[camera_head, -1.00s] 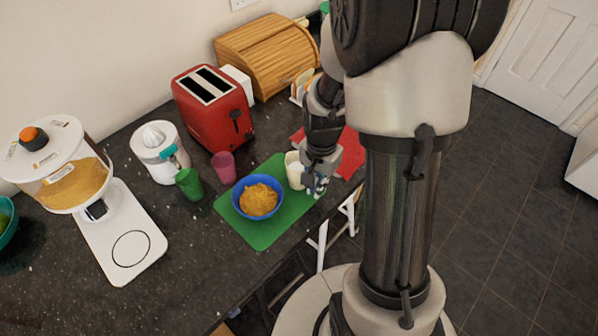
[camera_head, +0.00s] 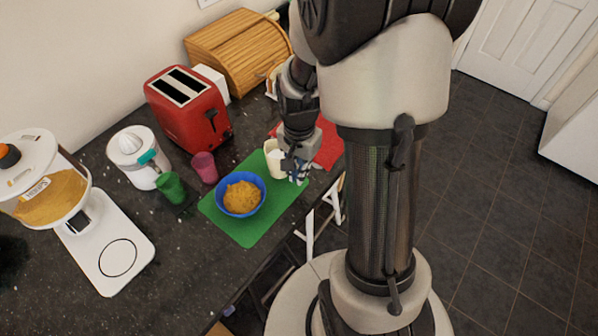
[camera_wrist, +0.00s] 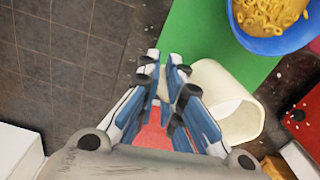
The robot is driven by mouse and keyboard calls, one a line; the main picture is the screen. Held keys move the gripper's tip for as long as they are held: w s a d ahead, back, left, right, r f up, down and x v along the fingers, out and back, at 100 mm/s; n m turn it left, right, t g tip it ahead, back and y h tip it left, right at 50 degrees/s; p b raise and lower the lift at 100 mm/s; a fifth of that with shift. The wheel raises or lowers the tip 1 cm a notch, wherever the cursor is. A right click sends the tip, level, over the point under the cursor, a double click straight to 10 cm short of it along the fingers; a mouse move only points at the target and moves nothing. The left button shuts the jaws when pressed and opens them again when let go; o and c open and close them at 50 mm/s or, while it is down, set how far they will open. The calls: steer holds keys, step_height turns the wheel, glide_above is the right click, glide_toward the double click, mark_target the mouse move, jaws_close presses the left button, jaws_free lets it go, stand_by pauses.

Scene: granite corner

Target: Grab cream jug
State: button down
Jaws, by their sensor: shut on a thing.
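The cream jug (camera_head: 273,158) is a cream-white vessel at the far right end of the green mat (camera_head: 240,230), and it looks upright. In the wrist view the jug (camera_wrist: 228,98) is just right of my fingers, with its open mouth and pale inside showing. My gripper (camera_head: 297,176) is at the jug's right side, low over the mat. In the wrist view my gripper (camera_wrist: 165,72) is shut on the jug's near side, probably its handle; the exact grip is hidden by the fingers.
A blue bowl of pasta (camera_head: 241,195) stands close left of the jug on the mat. A pink cup (camera_head: 204,167), green cup (camera_head: 171,187) and red toaster (camera_head: 188,108) stand further left. A red mat (camera_head: 328,146) lies behind my gripper. The counter's front edge is close.

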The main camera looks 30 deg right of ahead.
step_height(320, 180, up, 17)
steer(key=p, duration=0.4)
steer(key=shift+p, duration=0.3)
